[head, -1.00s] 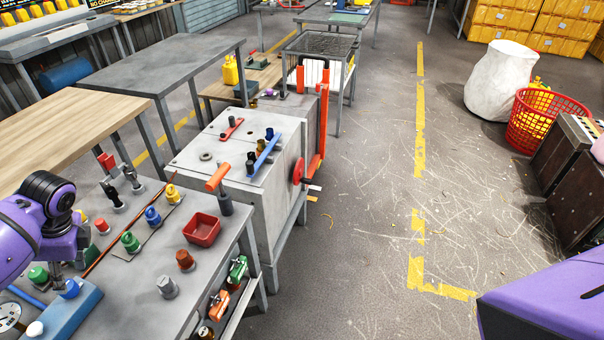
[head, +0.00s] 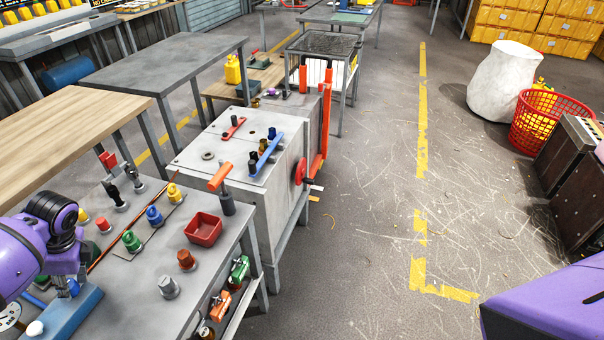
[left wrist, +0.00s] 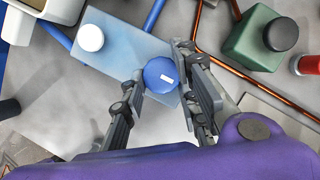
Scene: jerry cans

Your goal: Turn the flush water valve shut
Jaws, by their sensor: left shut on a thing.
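A round blue valve knob (left wrist: 160,75) with a small white mark on top sits at the edge of a pale blue block (left wrist: 118,48). In the left wrist view my left gripper (left wrist: 163,84) has one finger on each side of the knob and is shut on it. In the head view my left gripper (head: 70,282) points down at the blue block (head: 72,312) on the near grey bench, and its fingers mostly hide the knob. My right gripper is out of view.
A white knob (head: 35,328) stands close by on the block. A dark green box (left wrist: 262,38) and a copper pipe (left wrist: 208,42) are near. Green (head: 131,240), blue (head: 154,215) and brown (head: 186,260) knobs and a red tray (head: 203,229) stand farther right on the bench.

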